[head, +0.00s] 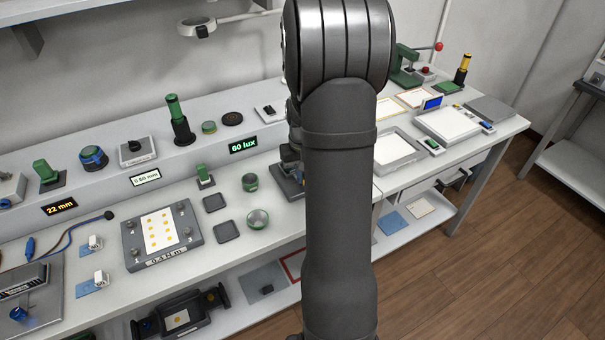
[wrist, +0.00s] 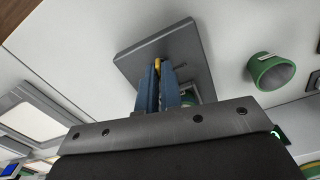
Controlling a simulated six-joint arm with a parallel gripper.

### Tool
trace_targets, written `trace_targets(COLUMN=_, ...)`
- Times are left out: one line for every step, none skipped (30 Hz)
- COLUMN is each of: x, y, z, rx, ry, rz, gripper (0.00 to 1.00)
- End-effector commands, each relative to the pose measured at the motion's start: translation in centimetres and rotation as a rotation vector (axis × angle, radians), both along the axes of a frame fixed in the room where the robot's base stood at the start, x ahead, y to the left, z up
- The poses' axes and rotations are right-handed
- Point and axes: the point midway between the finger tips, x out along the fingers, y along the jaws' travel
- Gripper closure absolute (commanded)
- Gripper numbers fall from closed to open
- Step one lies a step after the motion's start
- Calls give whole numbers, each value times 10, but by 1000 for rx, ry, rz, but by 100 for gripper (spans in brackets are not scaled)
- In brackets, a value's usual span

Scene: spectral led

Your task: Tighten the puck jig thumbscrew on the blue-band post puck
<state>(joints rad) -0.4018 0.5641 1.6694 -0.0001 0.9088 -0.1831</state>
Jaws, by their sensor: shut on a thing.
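My gripper (wrist: 162,70) shows in the wrist view with its two blue fingers close together, shut on a small yellow part at their tips. This part looks like the jig's thumbscrew (wrist: 158,64). Behind the fingertips is a dark grey square plate, apparently the puck jig (wrist: 136,52). The jig (head: 280,184) also shows in the head view, partly behind my arm. A pale and green piece (wrist: 192,92) shows just right of the fingers, mostly hidden. I cannot make out a blue band on a puck. In the head view my arm hides the fingers.
A green-banded cup (head: 258,219) and a smaller green ring (head: 250,182) stand left of the jig. Two dark square pads (head: 214,203) and a grey tray marked 0.4 N m (head: 124,236) lie farther left. A frame with a white panel (head: 378,163) is on the right.

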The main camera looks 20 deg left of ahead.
Motion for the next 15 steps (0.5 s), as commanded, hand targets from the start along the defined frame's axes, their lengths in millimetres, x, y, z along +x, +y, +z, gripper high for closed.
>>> trace_targets(x=1, y=0, z=1, rx=2, ry=-3, rz=-42, gripper=100)
trace_targets(x=1, y=0, z=1, rx=2, ry=-3, rz=-71, gripper=100)
trace_targets(x=1, y=1, z=1, rx=2, ry=-3, rz=-109, gripper=100)
trace_targets(x=1, y=1, z=1, rx=2, ry=-3, rz=-137, gripper=100)
trace_targets(x=1, y=1, z=1, rx=2, ry=-3, rz=-165, gripper=100)
trace_targets(x=1, y=1, z=1, rx=2, ry=-3, rz=-204, gripper=100)
trace_targets(x=1, y=1, z=1, rx=2, ry=-3, rz=-231, gripper=100)
trace_targets(x=1, y=1, z=1, rx=2, ry=-3, rz=-259, gripper=100)
trace_targets(x=1, y=1, z=1, rx=2, ry=-3, rz=-295, gripper=100)
trace_targets(x=1, y=1, z=1, rx=1, ry=-3, rz=-321, gripper=100)
trace_targets(x=1, y=1, z=1, rx=1, ry=-3, rz=-347, gripper=100)
trace_targets(x=1, y=1, z=1, rx=1, ry=-3, rz=-380, gripper=100)
trace_targets(x=1, y=1, z=1, rx=1, ry=-3, rz=-404, gripper=100)
trace_targets(x=1, y=1, z=1, rx=1, ry=-3, rz=-428, gripper=100)
trace_targets(x=1, y=1, z=1, rx=1, ry=-3, rz=-458, gripper=100)
